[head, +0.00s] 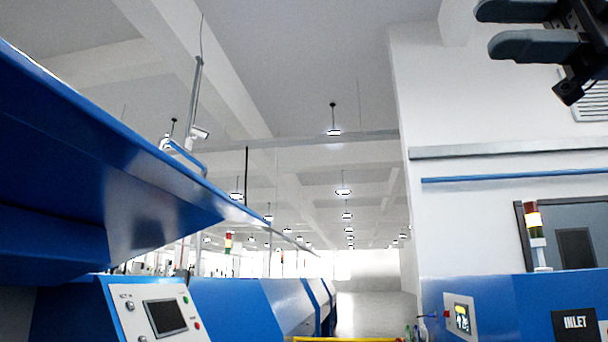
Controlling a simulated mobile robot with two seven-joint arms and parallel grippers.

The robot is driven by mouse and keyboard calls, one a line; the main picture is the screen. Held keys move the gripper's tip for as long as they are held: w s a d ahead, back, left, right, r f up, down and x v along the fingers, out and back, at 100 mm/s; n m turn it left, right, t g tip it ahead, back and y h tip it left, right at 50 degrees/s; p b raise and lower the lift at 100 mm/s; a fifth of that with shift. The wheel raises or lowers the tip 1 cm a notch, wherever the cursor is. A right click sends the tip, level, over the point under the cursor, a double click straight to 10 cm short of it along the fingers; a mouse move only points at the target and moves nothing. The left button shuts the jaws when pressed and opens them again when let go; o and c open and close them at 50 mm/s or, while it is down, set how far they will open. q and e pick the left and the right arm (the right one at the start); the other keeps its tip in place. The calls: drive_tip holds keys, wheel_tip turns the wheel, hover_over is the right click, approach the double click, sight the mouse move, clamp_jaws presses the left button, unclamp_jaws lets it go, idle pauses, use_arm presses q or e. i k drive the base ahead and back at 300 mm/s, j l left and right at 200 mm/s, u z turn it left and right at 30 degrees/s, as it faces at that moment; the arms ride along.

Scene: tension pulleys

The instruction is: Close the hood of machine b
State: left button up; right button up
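A large blue hood (110,150) fills the left side of the head view. It is raised and slanting, its edge running from the upper left down toward the middle. Below it is a blue machine body (75,310) with a light control panel (135,312) carrying a dark screen. No label tells whether this is machine b. My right gripper (486,29) is high at the top right, its two dark fingers pointing left with an empty gap between them. It is far from the hood in the picture and touches nothing. My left gripper is not in view.
A yellow edge (345,339) shows at the bottom middle. An open aisle (365,310) runs between the machines.

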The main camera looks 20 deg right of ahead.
sight(82, 193)
drive_tip(key=i+l+u, duration=0.25)
drive_tip(key=u, duration=0.15)
drive_tip(key=i+l+u, duration=0.65)
drive_tip(key=l+u, duration=0.2)
drive_tip(key=i+j+u, duration=0.1)
drive_tip(key=i+j, duration=0.15)
drive_tip(key=j, duration=0.1)
